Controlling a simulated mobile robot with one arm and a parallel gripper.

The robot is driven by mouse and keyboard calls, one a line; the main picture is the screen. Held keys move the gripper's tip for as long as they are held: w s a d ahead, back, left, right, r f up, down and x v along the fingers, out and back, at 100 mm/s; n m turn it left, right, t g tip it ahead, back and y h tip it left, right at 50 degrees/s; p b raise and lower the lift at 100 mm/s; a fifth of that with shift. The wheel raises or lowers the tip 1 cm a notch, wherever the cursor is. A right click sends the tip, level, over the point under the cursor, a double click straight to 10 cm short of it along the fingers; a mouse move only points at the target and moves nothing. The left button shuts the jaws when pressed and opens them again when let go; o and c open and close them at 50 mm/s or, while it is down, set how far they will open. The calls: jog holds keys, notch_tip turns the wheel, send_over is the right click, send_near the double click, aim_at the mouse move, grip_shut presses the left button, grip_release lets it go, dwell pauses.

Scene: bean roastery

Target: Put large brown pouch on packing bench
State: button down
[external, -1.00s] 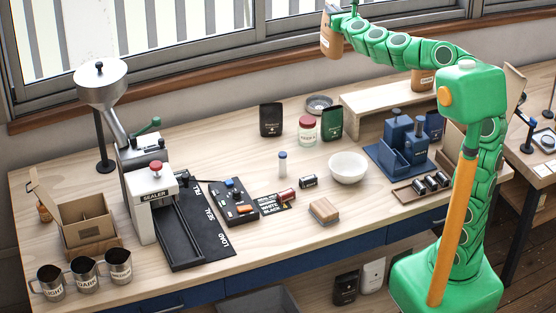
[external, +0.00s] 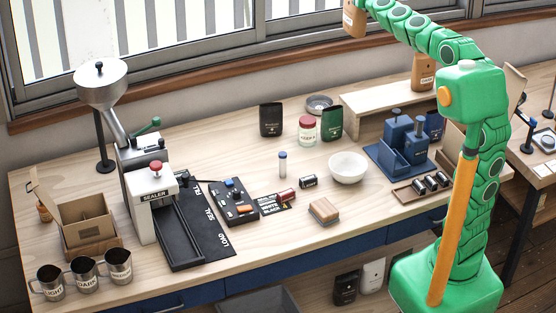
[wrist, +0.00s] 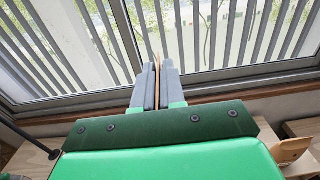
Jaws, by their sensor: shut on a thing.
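A brown pouch (external: 354,20) hangs in the air at the top edge of the external view, above the back of the long wooden bench (external: 230,155). My gripper is shut on it; in the wrist view the grey fingers (wrist: 157,84) pinch its thin brown edge (wrist: 156,68). The gripper itself is mostly cut off in the external view. A second brown pouch (external: 423,72) stands on the wooden riser at the back right; it also shows at the lower right of the wrist view (wrist: 291,151). I cannot tell which bench is the packing bench.
The riser (external: 385,95), blue holder (external: 402,160), white bowl (external: 348,168), jar (external: 307,130) and black pouch (external: 271,120) occupy the bench's right and back. The sealer (external: 150,195) and hopper (external: 101,85) stand left. Another table (external: 540,172) is far right. Bare wood lies mid-back.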

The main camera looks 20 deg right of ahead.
jog(key=shift+s+d+r, duration=0.3)
jog(key=shift+d+r, duration=0.3)
jog(key=shift+r, duration=0.1)
jog(key=shift+s+d+r, duration=0.35)
jog(key=shift+d+r, duration=0.3)
jog(key=shift+r, duration=0.05)
jog(key=shift+s+d+r, duration=0.3)
jog(key=shift+d+r, duration=0.3)
jog(key=shift+r, duration=0.1)
